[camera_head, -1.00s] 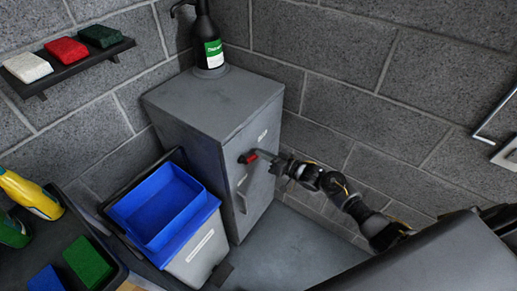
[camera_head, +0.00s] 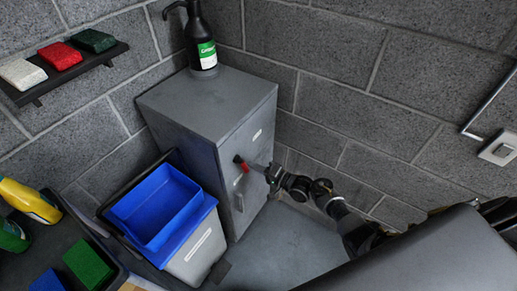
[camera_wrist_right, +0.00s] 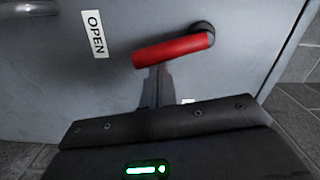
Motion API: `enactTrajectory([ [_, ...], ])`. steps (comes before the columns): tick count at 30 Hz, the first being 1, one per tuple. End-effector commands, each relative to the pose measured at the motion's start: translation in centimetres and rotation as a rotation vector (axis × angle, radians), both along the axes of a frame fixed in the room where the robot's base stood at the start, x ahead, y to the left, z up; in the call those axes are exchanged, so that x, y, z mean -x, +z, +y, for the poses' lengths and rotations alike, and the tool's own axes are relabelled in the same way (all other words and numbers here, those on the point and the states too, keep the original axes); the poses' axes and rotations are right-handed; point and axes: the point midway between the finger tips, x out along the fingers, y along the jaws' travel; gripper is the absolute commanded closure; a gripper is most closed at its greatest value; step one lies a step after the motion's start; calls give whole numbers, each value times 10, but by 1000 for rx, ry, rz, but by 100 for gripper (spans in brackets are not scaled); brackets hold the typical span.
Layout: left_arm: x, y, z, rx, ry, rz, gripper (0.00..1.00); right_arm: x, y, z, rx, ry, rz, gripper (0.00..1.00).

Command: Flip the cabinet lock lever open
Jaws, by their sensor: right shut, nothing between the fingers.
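The grey cabinet (camera_head: 207,110) stands in the corner. Its red lock lever (camera_head: 242,163) is on the front face, and it slants down to the right there. In the right wrist view the red lever (camera_wrist_right: 172,50) runs from its dark pivot at the upper right to the lower left. An OPEN label (camera_wrist_right: 95,34) is beside it. My right gripper (camera_head: 255,168) is at the lever. Its fingers (camera_wrist_right: 154,82) are shut and empty, with the tips right at the lever's lower edge; I cannot tell whether they touch. My left gripper is out of view.
A bottle (camera_head: 202,45) stands on the cabinet. A blue and grey bucket (camera_head: 196,245) is close to the cabinet's left front. The cabinet door has a handle (camera_head: 239,203). A shelf with sponges (camera_head: 60,55) is on the left wall.

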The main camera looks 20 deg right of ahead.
Motion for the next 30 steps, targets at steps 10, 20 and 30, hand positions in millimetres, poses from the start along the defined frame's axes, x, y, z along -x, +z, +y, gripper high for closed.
enactTrajectory([
  [10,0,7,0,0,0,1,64,6,-6,10,-168,0,116,100],
  [20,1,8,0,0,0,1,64,8,-8,12,-222,1,155,100],
  [30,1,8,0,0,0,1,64,9,-8,13,-225,1,157,100],
])
